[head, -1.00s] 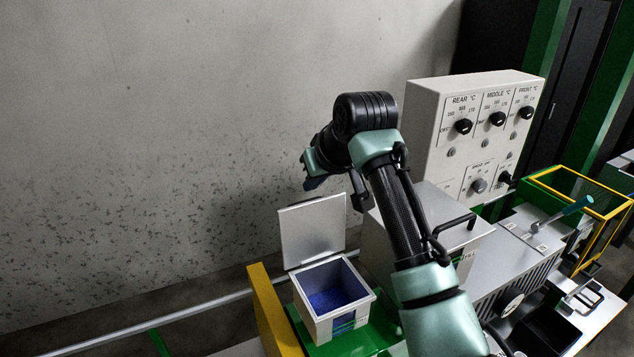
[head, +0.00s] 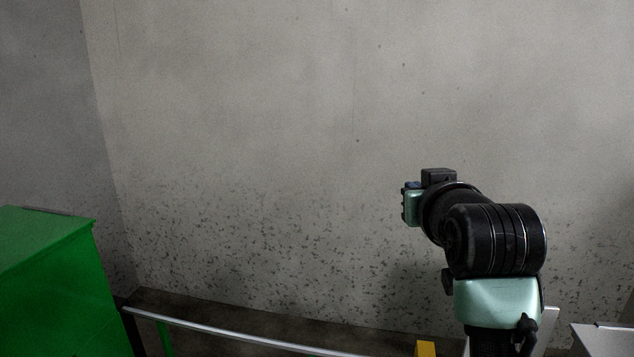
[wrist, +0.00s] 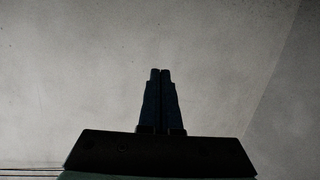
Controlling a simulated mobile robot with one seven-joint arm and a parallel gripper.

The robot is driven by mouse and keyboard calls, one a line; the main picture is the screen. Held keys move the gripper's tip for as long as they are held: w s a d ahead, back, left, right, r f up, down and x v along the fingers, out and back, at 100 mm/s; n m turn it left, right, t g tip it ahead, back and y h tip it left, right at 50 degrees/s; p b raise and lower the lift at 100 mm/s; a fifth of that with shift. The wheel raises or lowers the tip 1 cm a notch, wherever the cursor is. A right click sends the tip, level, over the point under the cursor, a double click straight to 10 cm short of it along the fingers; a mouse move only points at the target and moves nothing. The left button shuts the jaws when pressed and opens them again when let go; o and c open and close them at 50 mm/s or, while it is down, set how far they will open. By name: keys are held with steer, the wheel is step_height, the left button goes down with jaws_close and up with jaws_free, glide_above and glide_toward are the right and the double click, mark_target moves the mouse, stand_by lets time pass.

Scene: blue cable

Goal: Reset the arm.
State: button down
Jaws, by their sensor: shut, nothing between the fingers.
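My arm rises at the right of the head view, with its wrist end turned toward the back wall. My gripper (wrist: 160,74) shows in the wrist view with its two dark fingers side by side and touching. Nothing is between them. It points at bare grey wall and touches nothing. In the head view the fingers are hidden behind or too small beside the black wrist joint.
A grey concrete wall (head: 270,130) fills the background. A green box-shaped cabinet (head: 50,285) stands at the lower left. A metal rail (head: 220,334) runs along the bottom. A yellow post top (head: 425,349) and a pale panel edge (head: 600,338) show at the lower right. Space around the gripper is clear.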

steer(key=s+a+r+t+y+b, duration=0.1)
steer(key=s+a+r+t+b, duration=0.1)
steer(key=s+a+r+t, duration=0.45)
steer(key=s+a+r+t+b, duration=0.1)
steer(key=s+a+r, duration=0.3)
steer(key=s, duration=0.5)
steer(key=s+a+r+t+b, duration=0.1)
steer(key=s+a+r+t, duration=0.3)
steer(key=s, duration=0.4)
steer(key=shift+s+a+r, duration=0.35)
steer(key=shift+s+a, duration=0.05)
steer(key=shift+a, duration=0.05)
